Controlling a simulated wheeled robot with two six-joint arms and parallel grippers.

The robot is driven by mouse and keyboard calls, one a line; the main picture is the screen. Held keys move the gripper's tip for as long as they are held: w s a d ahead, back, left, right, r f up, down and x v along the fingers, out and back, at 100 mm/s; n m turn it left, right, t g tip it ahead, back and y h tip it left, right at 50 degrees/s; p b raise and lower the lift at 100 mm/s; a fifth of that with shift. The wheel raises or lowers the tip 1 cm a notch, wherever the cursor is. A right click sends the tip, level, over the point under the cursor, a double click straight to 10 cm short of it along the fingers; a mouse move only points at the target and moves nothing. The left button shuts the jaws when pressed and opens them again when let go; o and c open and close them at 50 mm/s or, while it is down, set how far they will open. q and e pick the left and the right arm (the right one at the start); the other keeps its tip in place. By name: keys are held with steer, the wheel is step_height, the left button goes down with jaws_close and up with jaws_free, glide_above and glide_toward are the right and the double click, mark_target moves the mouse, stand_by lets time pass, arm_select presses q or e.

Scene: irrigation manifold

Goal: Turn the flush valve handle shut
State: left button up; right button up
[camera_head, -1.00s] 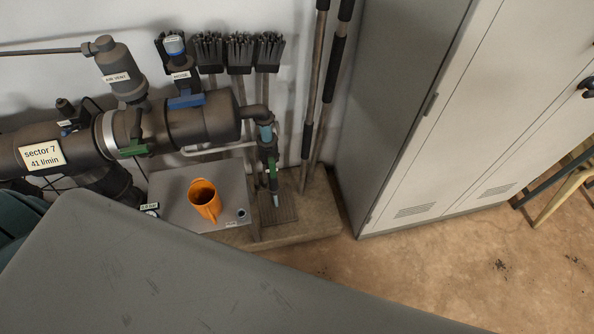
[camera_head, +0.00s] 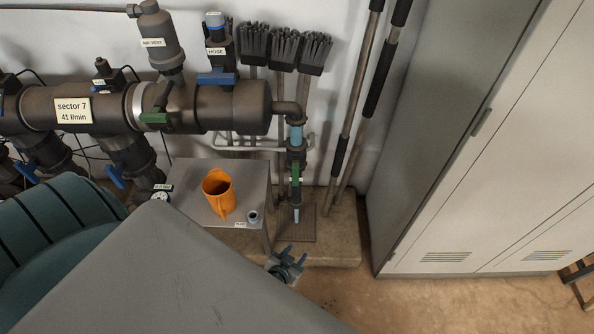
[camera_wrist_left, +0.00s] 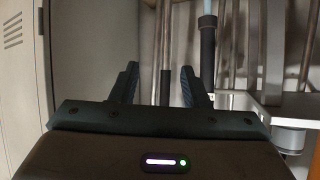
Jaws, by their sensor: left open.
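A vertical outlet pipe (camera_head: 297,135) drops from the right end of the large dark manifold. A pipe section (camera_wrist_left: 208,48) stands right of the fingers; no green handle shows there. My right gripper is not in view.
Brooms (camera_head: 285,48) and poles (camera_head: 352,110) lean behind. A grey locker (camera_head: 470,150) stands right. Another green handle (camera_head: 154,118) is on the manifold.

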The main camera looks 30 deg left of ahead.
arm_select(q)
steer(key=w+a+r+n+t+y+b, duration=0.2)
steer(key=w+r+t+y+b, duration=0.1)
steer(key=w+r+b, duration=0.4)
steer(key=n+y+b, duration=0.4)
steer(key=y+b, duration=0.1)
glide_toward(295, 175)
steer(key=x, duration=1)
steer(key=shift+w+b, duration=0.2)
steer(key=shift+b, duration=0.15)
steer(key=shift+w+a+r, duration=0.1)
steer(key=shift+w+a, duration=0.2)
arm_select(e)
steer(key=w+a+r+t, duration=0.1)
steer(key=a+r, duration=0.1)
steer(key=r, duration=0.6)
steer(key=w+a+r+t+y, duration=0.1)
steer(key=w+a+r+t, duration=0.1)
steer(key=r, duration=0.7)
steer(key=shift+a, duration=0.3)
arm_select(q)
steer(key=shift+c, duration=0.2)
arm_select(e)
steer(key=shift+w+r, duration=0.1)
arm_select(q)
jaws_close()
